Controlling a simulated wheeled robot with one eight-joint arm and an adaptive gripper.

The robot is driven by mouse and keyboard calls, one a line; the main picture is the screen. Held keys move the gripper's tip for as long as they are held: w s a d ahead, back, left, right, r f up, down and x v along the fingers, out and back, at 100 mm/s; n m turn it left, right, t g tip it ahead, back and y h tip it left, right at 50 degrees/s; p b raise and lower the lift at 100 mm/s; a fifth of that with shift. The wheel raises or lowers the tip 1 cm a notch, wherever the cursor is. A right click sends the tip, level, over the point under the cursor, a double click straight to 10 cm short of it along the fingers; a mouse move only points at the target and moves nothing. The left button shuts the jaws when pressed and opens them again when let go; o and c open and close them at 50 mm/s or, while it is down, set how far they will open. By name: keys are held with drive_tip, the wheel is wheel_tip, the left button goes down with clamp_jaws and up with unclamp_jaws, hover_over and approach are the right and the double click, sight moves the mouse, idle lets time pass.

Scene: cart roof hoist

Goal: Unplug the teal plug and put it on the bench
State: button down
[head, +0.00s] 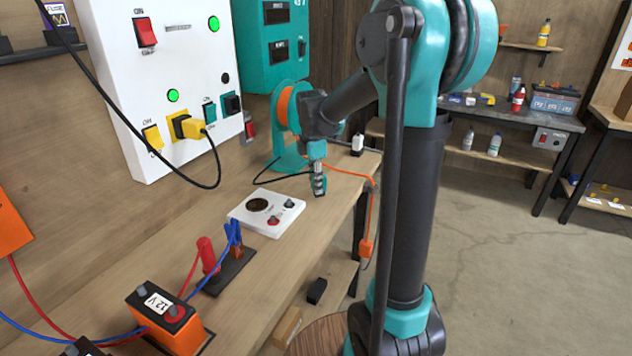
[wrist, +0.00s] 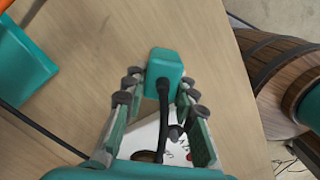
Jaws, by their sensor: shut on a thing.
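The teal plug (wrist: 165,66) sits between the fingertips of my gripper (wrist: 160,88) in the wrist view, with its black cable running back between the fingers. In the head view my gripper (head: 318,186) points down, shut on the plug, over the bench (head: 335,215) near its front edge. The plug is mostly hidden by the fingers there, and I cannot tell whether it touches the wood. On the white panel (head: 130,90), the dark teal-edged socket (head: 231,104) beside the teal switch (head: 209,115) has no plug in it.
A yellow plug (head: 194,127) with a black cable is in the panel. A white meter box (head: 266,214) lies left of my gripper. A teal reel (head: 288,120) stands behind it. An orange cable (head: 374,205) hangs over the bench edge. A 12 V battery (head: 166,318) is nearer.

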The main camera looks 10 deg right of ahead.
drive_tip(key=shift+f, duration=0.1)
drive_tip(key=c, duration=1.1)
unclamp_jaws()
drive_tip(key=shift+c, duration=0.2)
